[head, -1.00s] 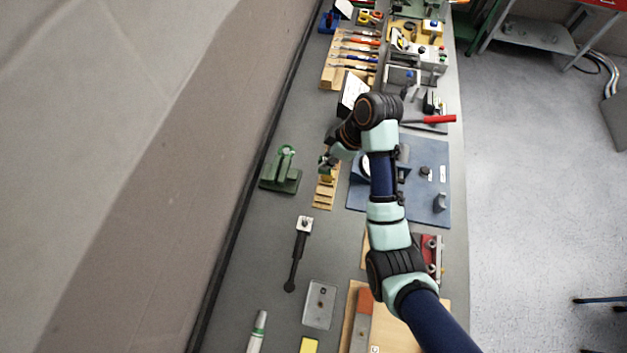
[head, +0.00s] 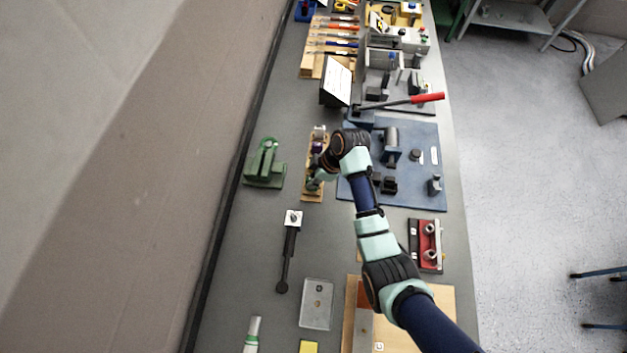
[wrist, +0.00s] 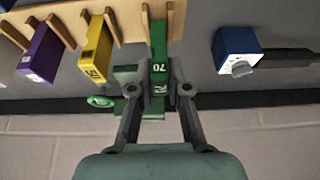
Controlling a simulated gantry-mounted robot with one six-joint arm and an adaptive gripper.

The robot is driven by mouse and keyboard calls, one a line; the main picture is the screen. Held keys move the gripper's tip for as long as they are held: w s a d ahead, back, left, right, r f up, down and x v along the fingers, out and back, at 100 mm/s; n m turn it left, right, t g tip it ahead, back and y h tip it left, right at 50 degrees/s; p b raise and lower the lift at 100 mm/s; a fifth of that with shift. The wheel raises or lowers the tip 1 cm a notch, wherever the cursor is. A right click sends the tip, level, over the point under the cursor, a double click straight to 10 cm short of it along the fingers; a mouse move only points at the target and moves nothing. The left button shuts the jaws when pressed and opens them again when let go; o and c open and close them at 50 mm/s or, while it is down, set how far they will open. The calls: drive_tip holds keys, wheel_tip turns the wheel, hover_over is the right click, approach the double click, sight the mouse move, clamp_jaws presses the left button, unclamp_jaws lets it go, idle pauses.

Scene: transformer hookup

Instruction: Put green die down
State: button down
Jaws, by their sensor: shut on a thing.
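The green die (wrist: 159,40), marked 70, is between the fingers of my gripper (wrist: 159,86) in the wrist view. My gripper is shut on it. The die's far end lies between two wooden pegs of the wooden rack (wrist: 118,28); I cannot tell whether it is seated. A purple die (wrist: 40,52) and a yellow die (wrist: 95,50) stand in other slots to its left. In the head view my gripper (head: 317,181) is over the near part of the rack (head: 312,196), and the green die is hard to make out there.
A green press-like tool (head: 265,165) stands left of the rack. A black-handled tool (head: 288,250) lies nearer; its blue and white head (wrist: 236,44) shows right of the die in the wrist view. A blue plate (head: 425,185) with fixtures lies to the right.

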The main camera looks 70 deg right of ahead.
drive_tip(key=shift+f, duration=0.85)
drive_tip(key=shift+f, duration=0.1)
drive_tip(key=c, duration=1.1)
unclamp_jaws()
drive_tip(key=shift+c, duration=0.2)
drive_tip(key=p+v, duration=0.1)
drive_tip(key=v, duration=1.1)
